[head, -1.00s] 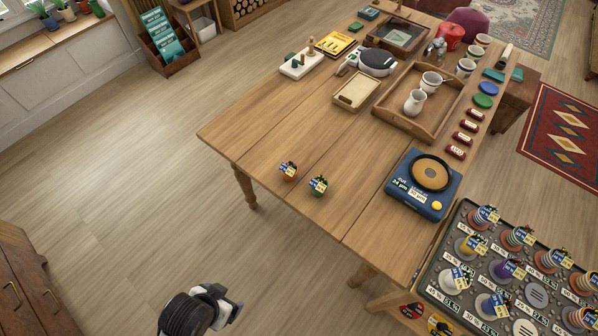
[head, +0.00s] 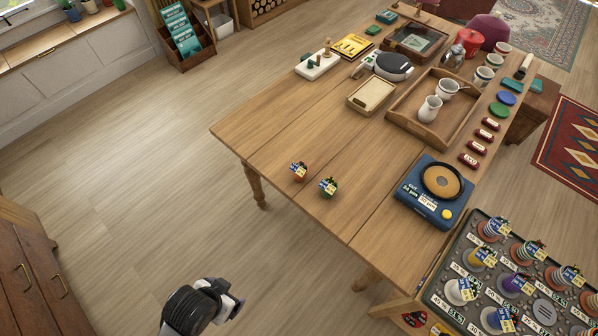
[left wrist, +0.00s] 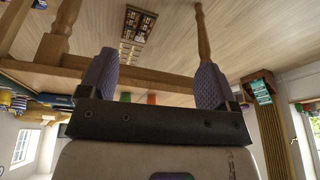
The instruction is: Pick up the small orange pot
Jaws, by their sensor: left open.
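The small orange pot (head: 297,173), with a dark plant top and a blue and yellow label, stands near the left front part of the wooden table (head: 300,130). A similar small green pot (head: 329,187) stands just to its right. In the left wrist view, which looks upside down, my left gripper (left wrist: 157,62) is open and empty, its two purple fingers wide apart. The orange pot (left wrist: 151,98) and the green pot (left wrist: 125,97) show small between the fingers, some distance off. In the head view part of my arm shows at the bottom; its fingertips are not clear.
A blue scale (head: 430,195) stands right of the pots. A dark tray with several labelled pots (head: 500,270) is at the lower right. A wooden tray (head: 400,112) with white jugs is farther back. The tabletop around the two small pots is clear.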

